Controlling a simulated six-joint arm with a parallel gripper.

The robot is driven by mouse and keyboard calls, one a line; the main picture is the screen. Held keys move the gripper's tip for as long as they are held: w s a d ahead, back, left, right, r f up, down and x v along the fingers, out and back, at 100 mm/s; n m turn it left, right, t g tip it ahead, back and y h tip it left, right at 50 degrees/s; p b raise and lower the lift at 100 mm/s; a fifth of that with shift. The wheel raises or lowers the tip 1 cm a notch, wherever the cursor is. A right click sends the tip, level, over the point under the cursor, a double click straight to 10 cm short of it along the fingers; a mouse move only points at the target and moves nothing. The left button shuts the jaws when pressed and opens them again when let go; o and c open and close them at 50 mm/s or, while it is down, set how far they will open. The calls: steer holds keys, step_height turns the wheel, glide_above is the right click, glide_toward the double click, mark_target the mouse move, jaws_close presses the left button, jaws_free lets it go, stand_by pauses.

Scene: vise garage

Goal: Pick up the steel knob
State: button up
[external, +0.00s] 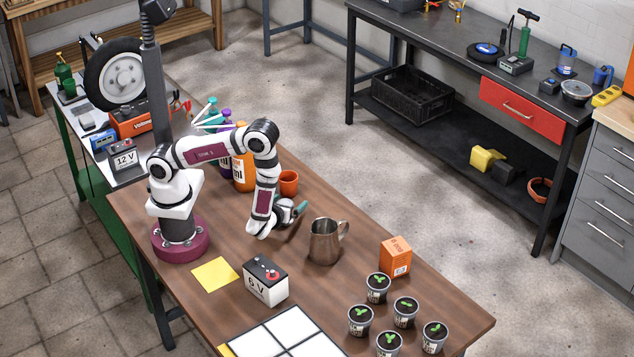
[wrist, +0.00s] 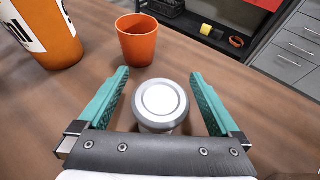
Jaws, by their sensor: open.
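The steel knob (wrist: 160,103), round with a pale, shiny flat top and a grey rim, shows in the wrist view between the two teal fingers of my gripper (wrist: 160,74). My gripper is open, with a visible gap on each side of the knob. I cannot tell how far the fingertips are above or below its top. In the external view my gripper (external: 300,209) is low over the wooden table, left of the metal pitcher. The knob cannot be made out there; the gripper and arm appear to hide it.
An orange cup (wrist: 137,42) stands just beyond the knob, with an orange bottle (wrist: 42,32) to its left. On the table (external: 380,262) are a metal pitcher (external: 323,244), an orange box (external: 395,258), a 6 V battery (external: 265,283) and several potted seedlings.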

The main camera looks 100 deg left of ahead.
jaws_close()
stand_by(0.4)
